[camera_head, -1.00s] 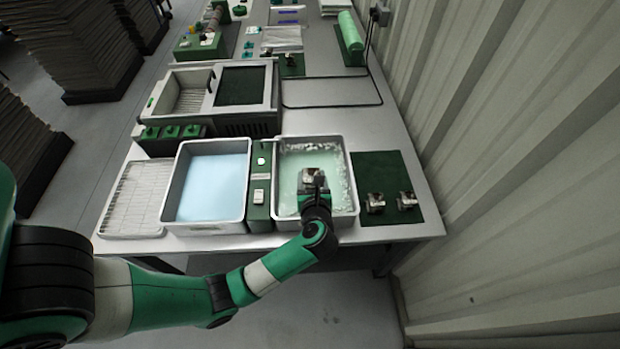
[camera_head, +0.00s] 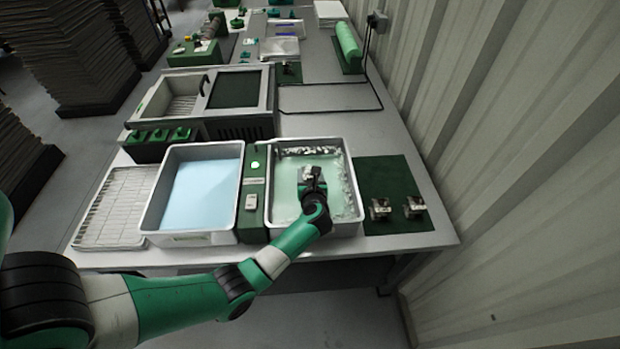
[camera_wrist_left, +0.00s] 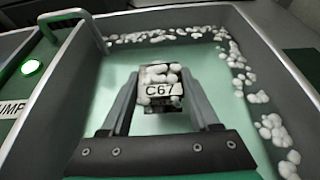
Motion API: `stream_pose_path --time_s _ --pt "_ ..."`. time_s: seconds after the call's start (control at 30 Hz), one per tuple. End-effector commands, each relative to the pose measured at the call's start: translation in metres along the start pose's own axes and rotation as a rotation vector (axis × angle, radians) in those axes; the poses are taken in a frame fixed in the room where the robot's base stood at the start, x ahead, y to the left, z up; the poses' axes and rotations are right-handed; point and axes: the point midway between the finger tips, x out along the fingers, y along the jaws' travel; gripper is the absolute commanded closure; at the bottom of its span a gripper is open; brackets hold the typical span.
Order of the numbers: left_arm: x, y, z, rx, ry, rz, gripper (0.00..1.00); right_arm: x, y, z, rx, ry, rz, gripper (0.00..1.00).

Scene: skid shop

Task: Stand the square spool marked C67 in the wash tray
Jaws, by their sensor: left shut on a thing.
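The square spool marked C67 (camera_wrist_left: 162,88) sits between the fingers of my left gripper (camera_wrist_left: 160,100) in the left wrist view. White foam clings to its top and front, and its label reads C67. My left gripper (camera_head: 313,180) is shut on it over the wash tray (camera_head: 352,229). The tray holds pale green liquid with white foam along its far and right sides. The spool also shows as a small grey block (camera_head: 318,172) in the head view. I cannot tell whether its underside touches the tray floor. My right gripper is not in view.
A green mat (camera_head: 400,178) with two metal spools (camera_head: 381,207) lies right of the wash tray. A pump box with a lit green button (camera_wrist_left: 31,67) stands left of it. Beyond that are a tray of blue liquid (camera_head: 160,225) and a wire rack (camera_head: 112,210).

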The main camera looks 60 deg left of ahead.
Motion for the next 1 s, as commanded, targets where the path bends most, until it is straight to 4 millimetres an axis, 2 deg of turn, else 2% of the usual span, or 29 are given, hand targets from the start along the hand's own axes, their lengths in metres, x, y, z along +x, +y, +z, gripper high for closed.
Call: stream_pose_path --time_s 0.17,0.67,0.7,0.83,1.0 --pt "-0.001 -0.001 0.003 -0.001 -0.002 -0.001 1.00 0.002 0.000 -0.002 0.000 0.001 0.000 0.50" --pt "0.004 0.000 -0.008 -0.002 -0.002 -0.001 1.00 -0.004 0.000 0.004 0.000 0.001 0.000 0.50" --pt "0.004 0.000 -0.009 -0.001 0.000 -0.001 0.32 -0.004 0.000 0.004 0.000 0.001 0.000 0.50" --pt "0.004 0.000 -0.009 -0.001 0.000 0.000 0.09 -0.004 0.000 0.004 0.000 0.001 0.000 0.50" --pt "0.004 0.000 -0.009 -0.001 0.000 0.000 0.08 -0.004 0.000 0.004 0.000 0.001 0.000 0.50"
